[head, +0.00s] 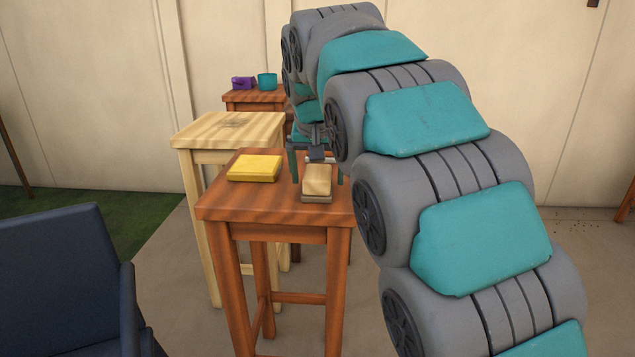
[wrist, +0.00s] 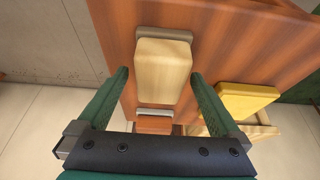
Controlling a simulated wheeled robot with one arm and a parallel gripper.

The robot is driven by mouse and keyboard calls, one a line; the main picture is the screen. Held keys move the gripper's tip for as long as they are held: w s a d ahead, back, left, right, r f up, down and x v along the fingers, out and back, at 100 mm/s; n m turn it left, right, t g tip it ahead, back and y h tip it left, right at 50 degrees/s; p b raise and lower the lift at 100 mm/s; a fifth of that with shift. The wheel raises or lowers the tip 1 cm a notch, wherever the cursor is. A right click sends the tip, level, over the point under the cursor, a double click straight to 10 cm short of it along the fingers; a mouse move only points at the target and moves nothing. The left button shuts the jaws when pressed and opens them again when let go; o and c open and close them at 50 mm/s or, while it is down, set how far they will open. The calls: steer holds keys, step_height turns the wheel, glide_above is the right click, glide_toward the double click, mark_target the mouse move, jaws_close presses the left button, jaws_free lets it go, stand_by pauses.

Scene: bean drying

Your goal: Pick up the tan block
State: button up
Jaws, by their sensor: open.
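The tan block (head: 317,180) lies on the reddish wooden stool (head: 270,212) near its right edge, with a grey piece (head: 317,199) at its near end. In the wrist view the tan block (wrist: 163,70) is centred, with grey pieces at both ends. My gripper (head: 316,170) is above the stool at the block's far side. In the wrist view my gripper (wrist: 158,75) is open, with one green finger on each side of the block and gaps between. I cannot tell how high the fingers are above the stool top.
A yellow block (head: 254,168) lies left of the tan block on the same stool. A pale wooden stool (head: 215,130) stands behind. A farther stool (head: 250,103) holds a purple item (head: 243,83) and a teal cup (head: 267,81). A dark blue chair (head: 60,270) is at left.

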mark_target(318, 168)
steer(key=shift+c, duration=0.2)
jaws_close()
stand_by(0.6)
steer(key=shift+r, duration=0.15)
steer(key=shift+r, duration=1.7)
steer(key=s+d+b, duration=0.1)
steer(key=s+d, duration=0.1)
steer(key=s, duration=0.5)
steer(key=s+d+r+b, duration=0.1)
steer(key=s+d, duration=0.1)
steer(key=s, duration=0.6)
steer(key=shift+s+r, duration=0.2)
steer(key=shift+s, duration=0.05)
steer(key=c, duration=0.6)
jaws_free()
steer(key=c, duration=0.6)
steer(key=shift+s, duration=0.1)
